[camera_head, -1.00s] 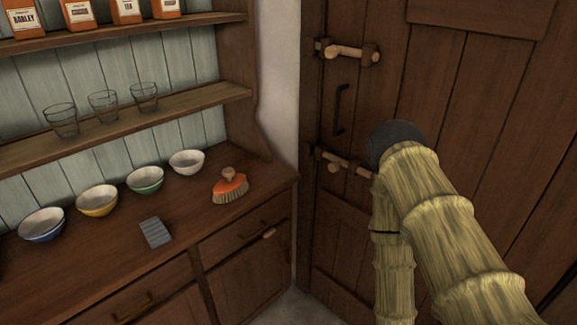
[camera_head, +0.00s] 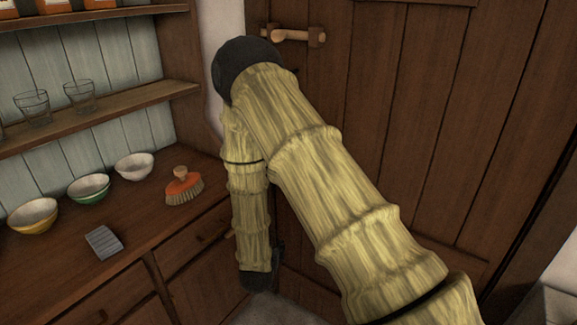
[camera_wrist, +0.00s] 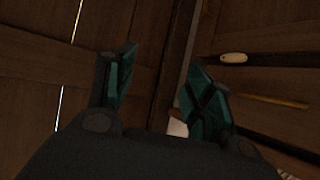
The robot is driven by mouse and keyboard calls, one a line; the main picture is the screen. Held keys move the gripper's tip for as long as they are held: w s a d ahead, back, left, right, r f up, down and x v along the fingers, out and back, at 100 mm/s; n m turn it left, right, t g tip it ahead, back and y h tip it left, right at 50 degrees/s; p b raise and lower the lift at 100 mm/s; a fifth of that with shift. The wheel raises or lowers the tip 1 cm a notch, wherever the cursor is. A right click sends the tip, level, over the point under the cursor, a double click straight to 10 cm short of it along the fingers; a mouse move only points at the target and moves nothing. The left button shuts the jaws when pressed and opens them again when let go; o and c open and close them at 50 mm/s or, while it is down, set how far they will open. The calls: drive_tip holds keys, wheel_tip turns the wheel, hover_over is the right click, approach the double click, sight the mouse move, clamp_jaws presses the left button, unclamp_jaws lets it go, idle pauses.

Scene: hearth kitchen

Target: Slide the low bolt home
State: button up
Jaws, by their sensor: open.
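The wooden door (camera_head: 430,110) fills the right of the head view. Its upper bolt (camera_head: 290,36), with a pale wooden knob, shows near the top. The low bolt is hidden behind my arm in the head view, so its position cannot be seen. In the dark wrist view my gripper (camera_wrist: 160,90) is open, its two teal-padded fingers apart in front of brown boards. A small pale patch (camera_wrist: 177,127) shows beside the right finger; I cannot tell what it is. No contact with the bolt is visible.
The dresser (camera_head: 120,215) stands left of the door, close to my arm. On it are bowls (camera_head: 134,166), an orange brush (camera_head: 183,187) and a grey sponge-like block (camera_head: 103,241). Glasses (camera_head: 80,96) stand on the shelf above. A pale oval handle (camera_wrist: 233,58) shows in the wrist view.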

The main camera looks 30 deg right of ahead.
drive_tip(key=w+d+r+m+g+h+b, duration=0.1)
drive_tip(key=w+d+r+m+h, duration=0.2)
drive_tip(key=r, duration=0.4)
drive_tip(key=w+d+r+m+h+b, duration=0.2)
drive_tip(key=w+r+m+h, duration=0.15)
drive_tip(key=r, duration=0.45)
drive_tip(key=w+d+r+m+g+h+b, duration=0.1)
drive_tip(key=w+d+r+m+h, duration=0.2)
drive_tip(key=r, duration=0.4)
drive_tip(key=shift+m+y, duration=0.35)
drive_tip(key=x, duration=0.3)
drive_tip(key=p+x, duration=0.1)
drive_tip(key=x, duration=0.6)
drive_tip(key=shift+w+d+r+p, duration=0.1)
drive_tip(key=shift+w+p, duration=0.2)
drive_tip(key=shift+w, duration=0.1)
clamp_jaws()
